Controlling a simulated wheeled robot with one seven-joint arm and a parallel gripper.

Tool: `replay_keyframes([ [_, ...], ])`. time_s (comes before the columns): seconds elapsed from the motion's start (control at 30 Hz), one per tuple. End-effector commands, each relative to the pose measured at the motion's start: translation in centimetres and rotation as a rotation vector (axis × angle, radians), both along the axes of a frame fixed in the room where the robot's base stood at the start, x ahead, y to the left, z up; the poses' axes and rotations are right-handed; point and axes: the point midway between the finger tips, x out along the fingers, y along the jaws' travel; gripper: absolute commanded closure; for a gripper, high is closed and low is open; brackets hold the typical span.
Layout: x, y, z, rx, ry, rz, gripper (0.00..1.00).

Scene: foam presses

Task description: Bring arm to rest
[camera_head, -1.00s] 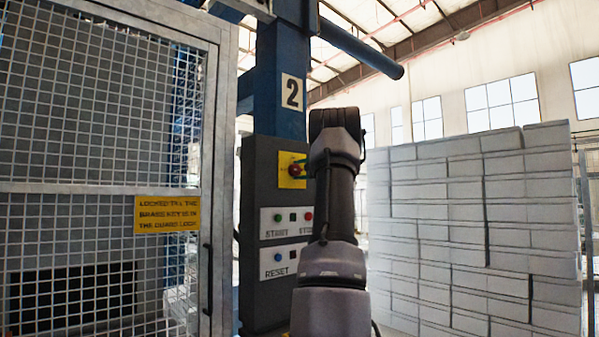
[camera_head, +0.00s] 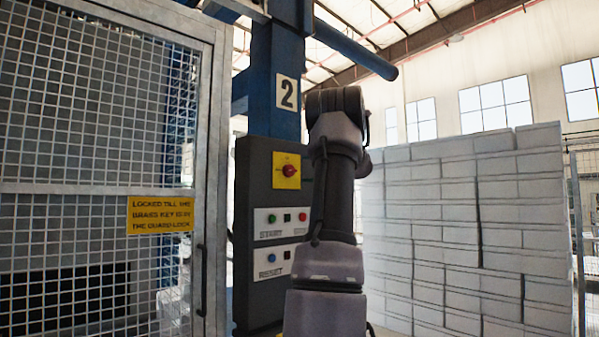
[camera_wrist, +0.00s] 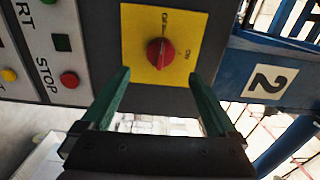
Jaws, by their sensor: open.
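My gripper (camera_wrist: 160,98) shows in the wrist view with two green fingers spread apart and nothing between them. It faces the dark control box, and its fingertips appear below a red rotary switch (camera_wrist: 161,52) on a yellow plate (camera_wrist: 187,22). I cannot tell the exact gap to the panel. In the head view my arm stands raised in front of the right side of the control box (camera_head: 262,200). My gripper is not visible there, hidden behind the arm. The red switch is now in clear sight in the head view (camera_head: 290,170).
A mesh guard door (camera_head: 80,130) with a yellow sign (camera_head: 160,215) stands at the left. A blue column (camera_head: 275,60) marked 2 rises behind the box. A tall stack of pale blocks (camera_head: 460,220) fills the right.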

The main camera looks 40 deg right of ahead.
Motion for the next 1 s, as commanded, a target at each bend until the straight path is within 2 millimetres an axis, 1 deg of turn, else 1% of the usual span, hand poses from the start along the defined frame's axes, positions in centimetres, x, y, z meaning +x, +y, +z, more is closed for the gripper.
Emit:
replay_keyframes([
  [0.03, -0.8, -0.1, 0.0, -0.001, 0.001, -0.002, 0.06],
  [0.1, -1.6, -0.1, 0.0, 0.0, 0.001, -0.001, 0.06],
  [0.23, -2.3, -0.2, 0.0, 0.0, 0.001, 0.0, 0.06],
  [0.8, -2.3, -0.1, 0.0, -0.001, 0.002, 0.002, 0.06],
  [0.87, -2.2, 0.7, 0.0, -0.003, 0.01, 0.01, 0.06],
  [0.9, -2.0, 1.6, -0.1, -0.007, 0.022, 0.022, 0.06],
  [0.97, -1.6, 4.1, -0.2, -0.017, 0.052, 0.05, 0.06],
  [1.0, -1.4, 6.2, -0.5, -0.025, 0.08, 0.075, 0.06],
])
